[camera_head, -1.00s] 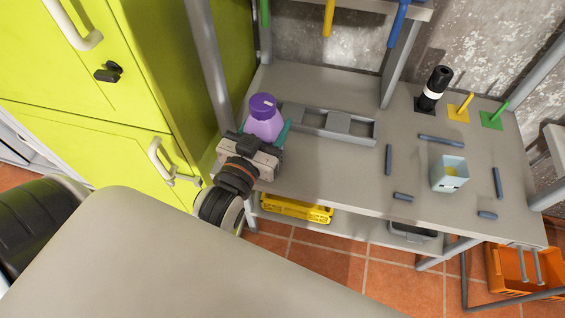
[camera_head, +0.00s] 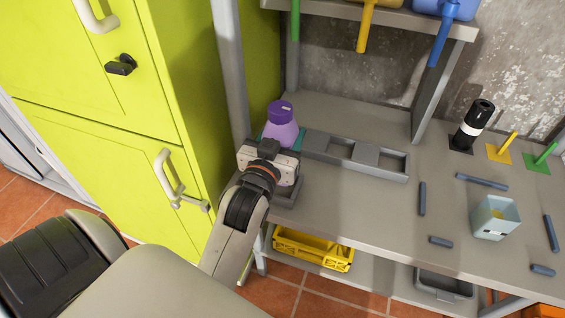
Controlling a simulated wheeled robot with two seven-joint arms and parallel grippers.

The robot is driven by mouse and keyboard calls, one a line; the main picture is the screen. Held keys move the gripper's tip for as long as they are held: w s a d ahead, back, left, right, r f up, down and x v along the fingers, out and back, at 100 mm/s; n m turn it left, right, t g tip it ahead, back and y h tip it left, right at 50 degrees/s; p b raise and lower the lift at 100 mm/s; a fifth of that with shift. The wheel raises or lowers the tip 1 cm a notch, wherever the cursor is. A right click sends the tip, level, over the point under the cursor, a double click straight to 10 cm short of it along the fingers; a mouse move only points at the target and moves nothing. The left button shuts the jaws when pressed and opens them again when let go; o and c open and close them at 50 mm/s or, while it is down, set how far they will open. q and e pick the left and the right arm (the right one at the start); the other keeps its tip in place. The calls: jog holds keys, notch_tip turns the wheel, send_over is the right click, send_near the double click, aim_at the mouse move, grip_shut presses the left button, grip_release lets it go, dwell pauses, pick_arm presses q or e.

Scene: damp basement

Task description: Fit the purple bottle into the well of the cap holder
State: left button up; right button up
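The purple bottle (camera_head: 281,132), with a darker purple cap, stands upright at the left end of the grey cap holder (camera_head: 377,175). My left gripper (camera_head: 282,137) is at the bottle, its teal fingers flanking it and apparently shut on it. The gripper body hides the bottle's base, so I cannot tell whether it sits in a well or is held above. The holder has a row of square openings running right from the bottle. A low grey part (camera_head: 288,194) shows under the gripper. My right gripper is not in view.
On the grey bench (camera_head: 350,215) stand a black bottle with a white band (camera_head: 472,125), a pale blue cup (camera_head: 495,218) and several blue-grey bars. Yellow (camera_head: 499,152) and green pegs are at the right. A green cabinet (camera_head: 180,80) is close on the left; a shelf post stands behind the gripper.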

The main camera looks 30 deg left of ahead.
pick_arm(q)
jog(key=shift+f+b, duration=0.4)
jog(key=shift+f, duration=2.45)
jog(key=shift+f, duration=0.15)
jog(key=o, duration=1.2)
